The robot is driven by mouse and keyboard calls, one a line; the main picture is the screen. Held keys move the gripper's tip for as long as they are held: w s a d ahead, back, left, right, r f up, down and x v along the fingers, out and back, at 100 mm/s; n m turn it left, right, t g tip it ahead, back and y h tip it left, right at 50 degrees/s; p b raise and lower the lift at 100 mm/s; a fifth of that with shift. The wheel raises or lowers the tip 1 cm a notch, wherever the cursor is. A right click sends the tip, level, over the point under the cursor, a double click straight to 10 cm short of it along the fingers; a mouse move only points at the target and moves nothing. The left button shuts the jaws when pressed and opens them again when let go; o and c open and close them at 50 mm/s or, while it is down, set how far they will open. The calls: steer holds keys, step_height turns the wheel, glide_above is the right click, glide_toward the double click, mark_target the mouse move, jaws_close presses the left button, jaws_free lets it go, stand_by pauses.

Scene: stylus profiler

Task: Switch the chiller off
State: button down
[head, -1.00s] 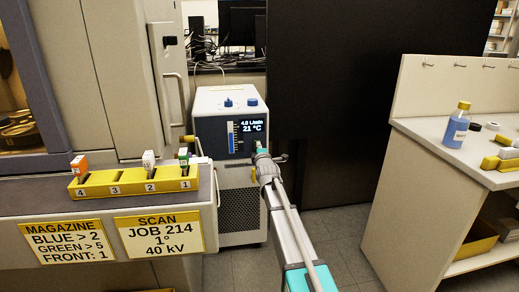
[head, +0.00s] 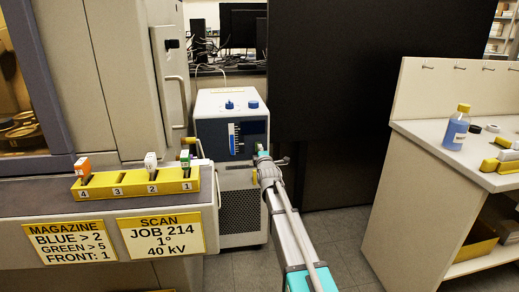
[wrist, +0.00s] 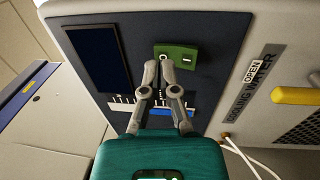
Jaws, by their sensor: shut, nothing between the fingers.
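The chiller (head: 232,105) is a white box with two blue knobs on top and a dark front panel. Its display (wrist: 97,57) is dark in both views. In the wrist view a green rocker switch (wrist: 178,54) with a round mark and a bar mark sits on the panel. My gripper (wrist: 159,68) is shut and empty, its fingertips at the switch's lower edge by the round mark. I cannot tell whether they touch it. In the head view my gripper (head: 262,152) is at the right side of the chiller front, partly hidden by my arm.
A yellow handle (wrist: 296,96) beside an "OPEN" label is at the right in the wrist view. A yellow magazine (head: 135,183) stands on the machine ledge at left. A bench with a blue bottle (head: 456,128) is at right. A black panel (head: 350,90) stands behind my arm.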

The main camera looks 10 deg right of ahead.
steer(key=s+r+p, duration=0.1)
steer(key=s, duration=1.1)
steer(key=shift+s+r, duration=0.15)
steer(key=shift+r, duration=0.15)
steer(key=shift+a+f, duration=0.1)
steer(key=shift+f, duration=0.05)
steer(key=s+f+m+g+p, duration=0.2)
steer(key=s+f+m+g, duration=0.75)
steer(key=s+f, duration=0.35)
steer(key=s+f+m+g+p, duration=0.35)
steer(key=s+m+g, duration=0.6)
steer(key=s, duration=1.05)
step_height(320, 180, up, 37)
steer(key=n+p, duration=0.1)
steer(key=p, duration=3.5)
steer(key=shift+a, duration=0.15)
steer(key=shift+s, duration=0.1)
